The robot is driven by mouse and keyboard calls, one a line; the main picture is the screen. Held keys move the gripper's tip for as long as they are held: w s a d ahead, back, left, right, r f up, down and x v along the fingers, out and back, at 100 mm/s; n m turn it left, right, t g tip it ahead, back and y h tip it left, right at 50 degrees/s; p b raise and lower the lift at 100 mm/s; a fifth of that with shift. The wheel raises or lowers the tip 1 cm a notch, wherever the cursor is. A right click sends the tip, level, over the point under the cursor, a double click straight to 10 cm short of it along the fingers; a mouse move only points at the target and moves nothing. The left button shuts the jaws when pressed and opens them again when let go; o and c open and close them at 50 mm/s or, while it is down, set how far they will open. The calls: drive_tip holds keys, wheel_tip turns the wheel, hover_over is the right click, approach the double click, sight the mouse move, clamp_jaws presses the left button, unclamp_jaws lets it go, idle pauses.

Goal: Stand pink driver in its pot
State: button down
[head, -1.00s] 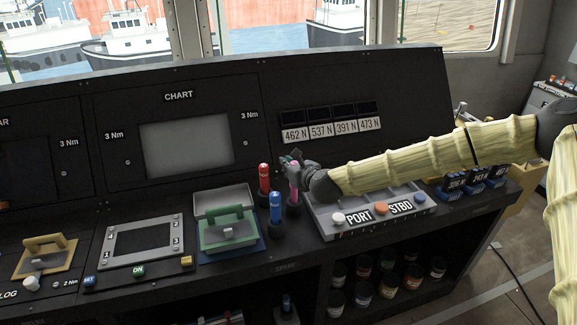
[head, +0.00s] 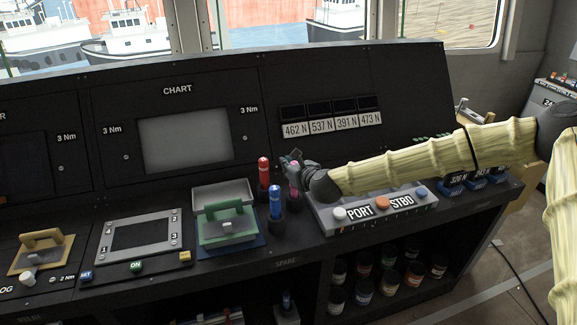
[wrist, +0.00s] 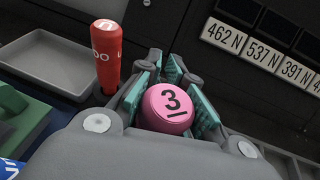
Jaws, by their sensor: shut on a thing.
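My gripper (wrist: 166,98) is shut on the pink driver, and its teal-padded fingers sit on both sides of the driver. In the head view the pink driver (head: 294,191) hangs roughly upright below my gripper (head: 292,163), over a dark pot (head: 294,204) on the console. I cannot tell whether its tip is inside the pot or just above it.
A red driver (head: 263,172) and a blue driver (head: 275,202) stand in dark pots close to the left. A grey tray and green-handled block (head: 224,222) lie further left. The PORT/STBD button panel (head: 372,226) is just right, under my arm.

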drive_tip(key=shift+f+b, duration=0.6)
drive_tip(key=shift+f, duration=0.1)
idle(0.4)
drive_tip(key=c, duration=1.4)
unclamp_jaws()
drive_tip(key=v, duration=1.2)
drive_tip(key=shift+w, duration=0.1)
drive_tip(key=shift+d, duration=0.1)
